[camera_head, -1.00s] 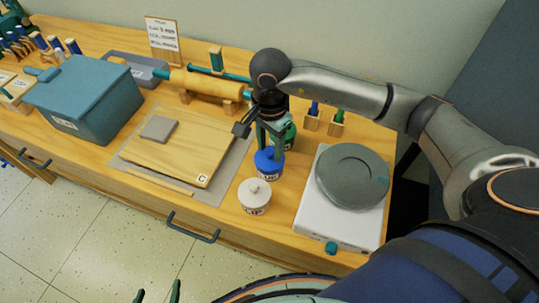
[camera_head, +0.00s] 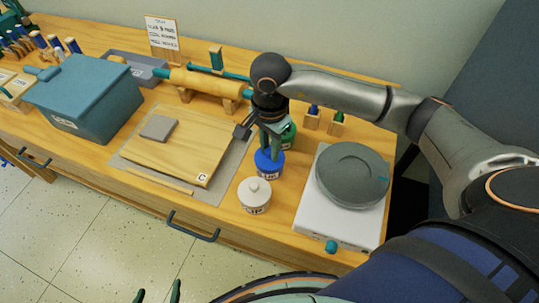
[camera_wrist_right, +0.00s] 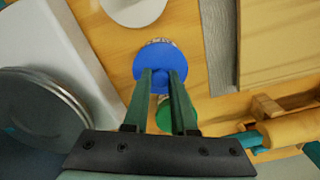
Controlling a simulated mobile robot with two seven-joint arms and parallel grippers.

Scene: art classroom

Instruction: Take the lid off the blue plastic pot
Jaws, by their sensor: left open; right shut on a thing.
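The blue plastic pot (camera_head: 268,168) stands upright on the bench between the white pot and the green pot. Its round blue lid (camera_wrist_right: 160,58) is seen from above in the right wrist view and appears seated on the pot. My right gripper (camera_head: 268,149) is above the pot, pointing down, with its fingers shut on the lid's knob; the fingers (camera_wrist_right: 163,73) mostly hide the knob in the right wrist view. My left gripper (camera_head: 158,294) is open and empty at the bottom edge of the head view, far from the pot.
The white lidded pot (camera_head: 255,196) stands close in front, and the green pot (camera_head: 289,135) close behind. A white scale with a grey round plate (camera_head: 352,175) is at the right. A wooden board (camera_head: 180,147) lies left, with a blue-grey box (camera_head: 85,100) beyond.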

